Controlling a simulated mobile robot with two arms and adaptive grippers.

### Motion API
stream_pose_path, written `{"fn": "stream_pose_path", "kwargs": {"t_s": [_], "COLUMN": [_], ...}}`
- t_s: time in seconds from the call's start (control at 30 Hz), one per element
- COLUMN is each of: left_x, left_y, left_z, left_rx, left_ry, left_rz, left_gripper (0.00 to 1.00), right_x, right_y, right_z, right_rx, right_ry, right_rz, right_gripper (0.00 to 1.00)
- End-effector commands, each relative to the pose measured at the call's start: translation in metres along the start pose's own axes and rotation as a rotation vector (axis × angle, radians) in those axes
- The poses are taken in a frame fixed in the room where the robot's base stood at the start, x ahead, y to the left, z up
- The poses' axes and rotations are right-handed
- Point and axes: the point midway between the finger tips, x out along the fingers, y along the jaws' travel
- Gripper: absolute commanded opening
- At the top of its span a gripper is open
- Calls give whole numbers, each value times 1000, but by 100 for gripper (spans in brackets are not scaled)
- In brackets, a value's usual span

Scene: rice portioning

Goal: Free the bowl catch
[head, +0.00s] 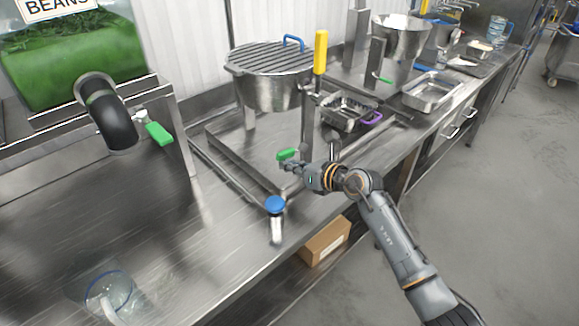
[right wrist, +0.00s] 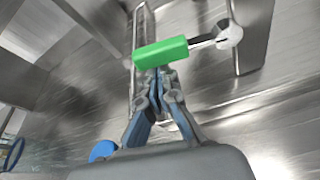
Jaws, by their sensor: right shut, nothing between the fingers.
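A small green-handled lever (head: 287,154), which looks like the bowl catch, sits on the metal frame below the round slatted-top pot (head: 272,90). In the right wrist view the green handle (right wrist: 160,51) lies across the picture just beyond my fingertips, with a metal pivot at its right end. My right gripper (head: 288,167) is at the handle, fingers together and empty; it also shows in the right wrist view (right wrist: 158,78). I cannot tell whether the fingertips touch the handle. My left gripper is not in view.
A blue-knobbed post (head: 275,205) stands at the frame's front corner. A yellow handle (head: 320,52) rises beside the pot. A small steel tray (head: 349,110) with a purple handle lies to the right. A beans hopper (head: 75,60) with a green lever is at left. The front counter is mostly clear.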

Motion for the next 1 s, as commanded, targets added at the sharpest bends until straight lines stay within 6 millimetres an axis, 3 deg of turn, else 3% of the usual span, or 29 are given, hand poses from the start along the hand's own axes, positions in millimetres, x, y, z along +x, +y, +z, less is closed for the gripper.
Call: {"fn": "stream_pose_path", "kwargs": {"t_s": [0.4,1.0], "left_x": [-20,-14], "left_y": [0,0], "left_z": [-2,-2], "left_rx": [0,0], "left_ry": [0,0], "left_rz": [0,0], "left_gripper": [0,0], "right_x": [-11,-22], "right_y": [0,-17], "right_z": [31,63], "right_rx": [366,873], "right_ry": [-2,-1], "right_rz": [126,304], "right_gripper": [0,0]}}
